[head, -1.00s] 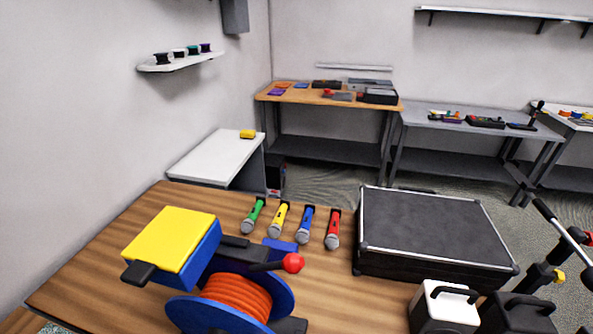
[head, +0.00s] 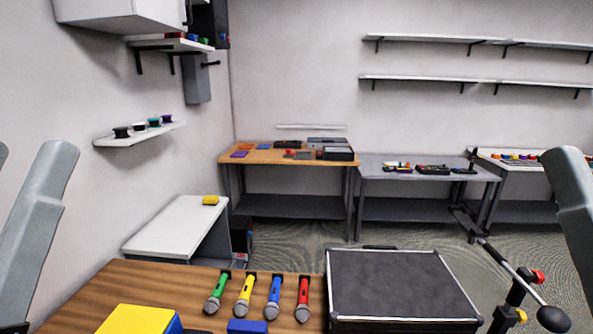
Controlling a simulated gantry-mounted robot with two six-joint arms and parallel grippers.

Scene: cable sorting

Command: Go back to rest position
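Grey links of my own arms rise at the left and right edges of the head view. Neither gripper shows. The wooden table (head: 120,283) is at the bottom left, and much of it is cut off by the lower edge. On it a green microphone (head: 217,293), a yellow microphone (head: 244,296), a blue microphone (head: 273,297) and a red microphone (head: 303,299) lie side by side. A yellow-topped blue block (head: 136,320) and a small blue block (head: 247,327) show at the bottom edge.
A black case (head: 396,285) with silver edges is right of the microphones. A dark stand (head: 515,300) is at the lower right. A white side table (head: 172,226), a wooden bench (head: 290,155) and a grey bench (head: 425,172) stand behind. Shelves are on the walls.

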